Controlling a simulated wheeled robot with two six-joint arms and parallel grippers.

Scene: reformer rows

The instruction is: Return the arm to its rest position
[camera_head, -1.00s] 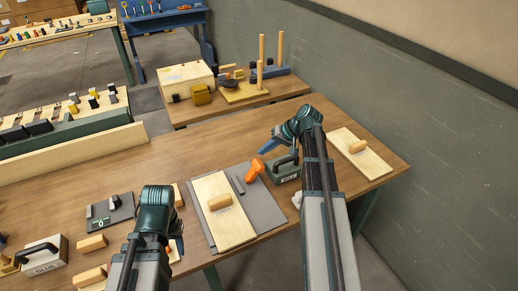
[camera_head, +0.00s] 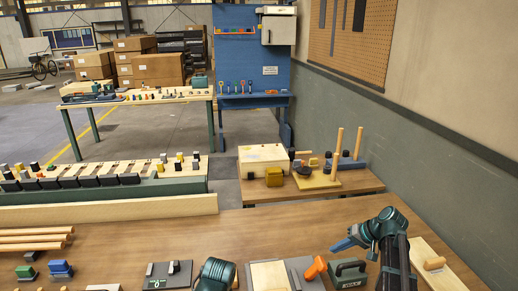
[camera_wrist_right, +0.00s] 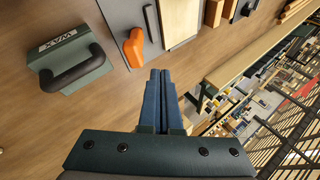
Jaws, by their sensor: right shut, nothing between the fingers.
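My right arm comes in at the bottom right of the head view. Its blue-fingered gripper (camera_head: 342,245) points left above the wooden table (camera_head: 150,240). In the right wrist view the two fingers (camera_wrist_right: 160,76) lie together, with nothing between them. The gripper is near the orange tool (camera_head: 314,267) and the green handled block (camera_head: 348,273). Both also show in the wrist view, as the orange tool (camera_wrist_right: 134,48) and the block marked WAX (camera_wrist_right: 82,75), apart from the fingers. Part of my left arm (camera_head: 215,274) shows at the bottom edge; its fingers are not visible.
A pale board (camera_head: 448,268) lies right of my right arm. A grey mat (camera_head: 300,266) with a board lies left of the orange tool. Behind is a lower table with a wooden box (camera_head: 263,155) and upright pegs (camera_head: 336,155). A grey wall (camera_head: 440,150) stands right.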

